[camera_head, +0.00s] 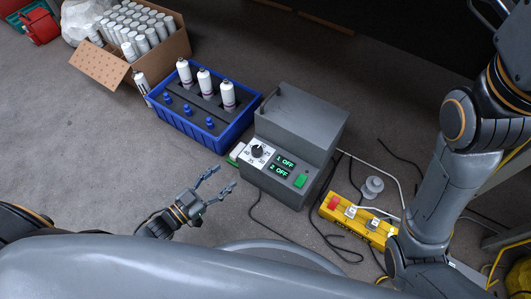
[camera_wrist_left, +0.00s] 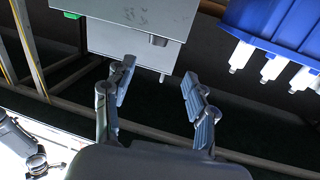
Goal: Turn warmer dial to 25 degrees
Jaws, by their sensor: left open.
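The warmer (camera_head: 300,118) is a grey box with a sloped front panel. Its black round dial (camera_head: 257,151) sits on a white scale plate at the panel's left; the pointer is too small to read surely. Two green displays (camera_head: 284,164) read "1 OFF" and "2 OFF", with a green switch (camera_head: 300,180) beside them. My left gripper (camera_head: 225,178) is open and empty, in front and left of the panel, apart from the dial. In the left wrist view its spread fingers (camera_wrist_left: 157,84) show below the warmer (camera_wrist_left: 150,42), with nothing between them. My right gripper is out of view.
A blue crate (camera_head: 208,142) with white bottles stands left of the warmer; it also shows in the left wrist view (camera_wrist_left: 275,25). A cardboard box (camera_head: 100,66) of cans is behind it. A yellow control box (camera_head: 358,222) and loose cables lie at the right.

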